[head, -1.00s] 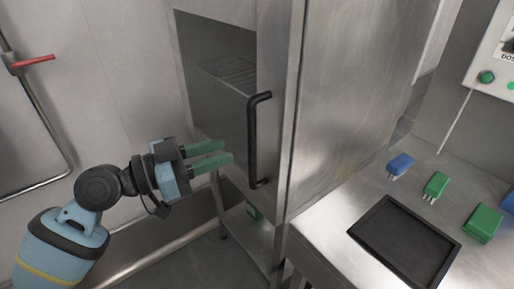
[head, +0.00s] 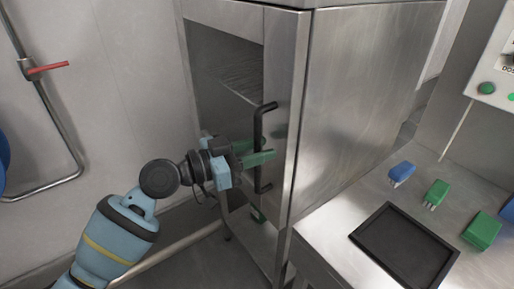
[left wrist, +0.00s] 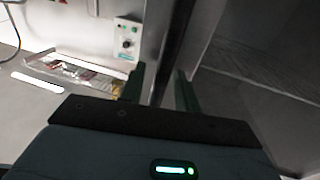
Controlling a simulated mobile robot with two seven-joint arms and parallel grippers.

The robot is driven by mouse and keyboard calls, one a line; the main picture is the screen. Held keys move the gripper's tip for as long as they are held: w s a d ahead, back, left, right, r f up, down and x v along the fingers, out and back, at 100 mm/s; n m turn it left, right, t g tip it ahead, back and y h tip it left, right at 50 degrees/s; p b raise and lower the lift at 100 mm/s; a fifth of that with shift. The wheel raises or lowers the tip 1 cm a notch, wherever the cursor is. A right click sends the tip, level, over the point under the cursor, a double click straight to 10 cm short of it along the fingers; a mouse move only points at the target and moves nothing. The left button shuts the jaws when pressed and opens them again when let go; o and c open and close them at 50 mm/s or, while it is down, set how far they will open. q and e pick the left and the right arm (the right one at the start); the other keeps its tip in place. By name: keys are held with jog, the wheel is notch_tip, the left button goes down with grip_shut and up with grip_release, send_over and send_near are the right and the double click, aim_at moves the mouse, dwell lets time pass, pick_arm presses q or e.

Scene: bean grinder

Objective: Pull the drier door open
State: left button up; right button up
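The drier (head: 350,110) is a tall steel cabinet. Its door (head: 284,60) has a dark window with a wire rack showing behind it, and I see no clear gap at its edge. A black upright bar handle (head: 258,125) sits on the door's right side. My left gripper (head: 264,157) is at the handle's lower half, with a green finger across it. In the left wrist view the two green fingers (left wrist: 160,88) stand apart, with a dark upright bar between them. Contact with the handle cannot be told. My right gripper is in neither view.
A steel table (head: 335,225) stands right of the drier, holding a black tray (head: 405,247), a blue block (head: 401,172) and green blocks (head: 435,193). A wall pipe with a red lever (head: 48,69) is at the left. The floor before the door looks clear.

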pick_arm(q)
grip_shut()
